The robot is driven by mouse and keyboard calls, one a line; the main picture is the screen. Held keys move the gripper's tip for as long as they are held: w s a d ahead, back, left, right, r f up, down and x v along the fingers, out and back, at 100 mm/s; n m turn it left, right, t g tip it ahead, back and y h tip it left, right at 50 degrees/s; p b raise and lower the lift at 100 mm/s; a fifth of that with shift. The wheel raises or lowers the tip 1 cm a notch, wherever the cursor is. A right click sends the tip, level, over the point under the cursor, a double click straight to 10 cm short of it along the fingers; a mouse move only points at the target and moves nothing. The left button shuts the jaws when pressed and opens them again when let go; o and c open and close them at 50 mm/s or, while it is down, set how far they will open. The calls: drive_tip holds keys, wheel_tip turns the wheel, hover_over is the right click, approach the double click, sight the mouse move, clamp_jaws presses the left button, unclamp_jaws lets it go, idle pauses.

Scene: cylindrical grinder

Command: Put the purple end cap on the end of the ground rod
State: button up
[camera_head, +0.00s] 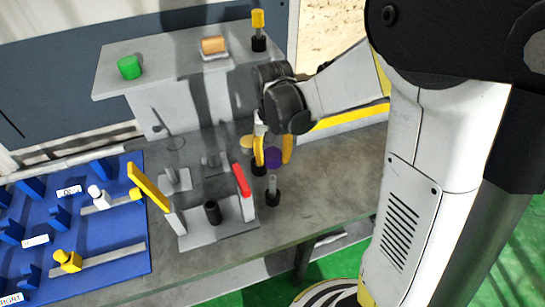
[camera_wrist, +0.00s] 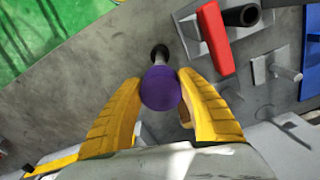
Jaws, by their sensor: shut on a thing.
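The purple end cap (camera_head: 273,157) is between the yellow fingers of my gripper (camera_head: 272,150), which is shut on it. In the wrist view the cap (camera_wrist: 160,89) shows as a round purple face between the fingertips (camera_wrist: 160,80). The ground rod (camera_head: 272,183) is a short light rod standing upright in a black holder (camera_head: 272,198) on the grey table. The cap is above the rod in the head view. In the wrist view the cap hides part of the rod (camera_wrist: 160,60); whether they touch I cannot tell.
A fixture with a red-topped post (camera_head: 242,180), a yellow bar (camera_head: 148,186) and a black tube (camera_head: 212,212) stands left of the rod. A blue board (camera_head: 100,225) lies farther left. A raised shelf (camera_head: 165,70) behind holds a green cylinder (camera_head: 129,67) and a yellow-topped piece (camera_head: 258,20).

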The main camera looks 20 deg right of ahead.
sight(273, 178)
drive_tip(key=shift+f, duration=0.1)
drive_tip(key=shift+f+b, duration=2.45)
drive_tip(key=shift+f, duration=0.35)
drive_tip(key=shift+f+b, duration=2.1)
drive_tip(key=shift+f, duration=0.2)
drive_tip(key=o, duration=1)
drive_tip(key=shift+r, duration=0.1)
wheel_tip(273, 178, up, 12)
